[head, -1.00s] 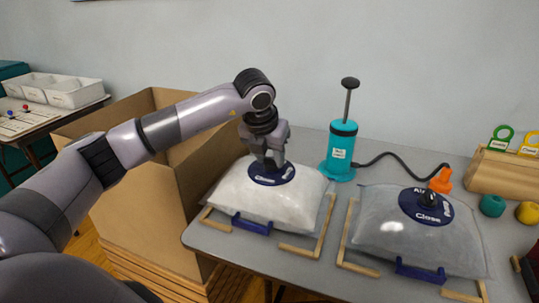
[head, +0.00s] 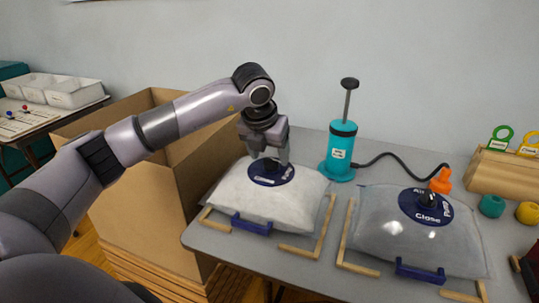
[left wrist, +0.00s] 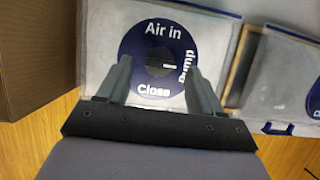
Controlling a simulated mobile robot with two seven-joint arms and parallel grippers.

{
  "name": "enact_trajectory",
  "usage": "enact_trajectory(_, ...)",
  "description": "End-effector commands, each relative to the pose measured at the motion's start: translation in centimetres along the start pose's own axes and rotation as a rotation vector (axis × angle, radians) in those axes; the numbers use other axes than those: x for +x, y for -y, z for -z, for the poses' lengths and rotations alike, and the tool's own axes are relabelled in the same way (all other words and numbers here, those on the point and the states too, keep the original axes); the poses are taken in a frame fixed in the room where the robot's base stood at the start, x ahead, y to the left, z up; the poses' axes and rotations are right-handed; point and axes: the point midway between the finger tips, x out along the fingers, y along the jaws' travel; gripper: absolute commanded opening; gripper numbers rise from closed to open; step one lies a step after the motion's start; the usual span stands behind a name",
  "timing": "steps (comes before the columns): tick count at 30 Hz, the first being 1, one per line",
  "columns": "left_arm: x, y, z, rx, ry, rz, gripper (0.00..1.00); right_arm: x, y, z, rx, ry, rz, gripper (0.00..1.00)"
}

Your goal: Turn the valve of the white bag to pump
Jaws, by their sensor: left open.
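The white bag (head: 235,190) lies plump on the table with a dark blue round valve dial (head: 262,178) on top. In the left wrist view the dial (left wrist: 135,63) reads Air in, Pump and Close. Its black knob (left wrist: 158,64) has a white mark pointing right, towards Pump. My left gripper (head: 270,158) is open just above the dial. In the left wrist view its fingers (left wrist: 159,70) stand apart on either side of the knob, not gripping it. My right gripper is not in view.
A grey bag (head: 385,230) with a similar dial lies to the right. A teal pump (head: 341,150) stands behind, its black hose running to an orange nozzle (head: 440,180). Wooden strips (head: 325,225) frame the bags. A large cardboard box (head: 140,210) is at the left.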

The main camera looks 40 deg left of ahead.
Motion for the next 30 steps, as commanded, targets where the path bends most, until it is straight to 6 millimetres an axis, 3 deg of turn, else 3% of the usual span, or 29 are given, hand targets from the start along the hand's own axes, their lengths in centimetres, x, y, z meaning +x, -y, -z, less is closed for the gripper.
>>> enact_trajectory(6,-3.8,0.0,-0.1,0.000,0.006,0.001,0.66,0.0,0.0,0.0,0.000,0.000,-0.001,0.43)
enact_trajectory(12,-5.7,0.0,0.0,-0.001,0.002,0.000,0.66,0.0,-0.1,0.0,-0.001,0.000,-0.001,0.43)
enact_trajectory(30,-5.9,0.0,0.0,-0.001,0.001,0.000,0.66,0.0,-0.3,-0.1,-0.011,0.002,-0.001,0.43)
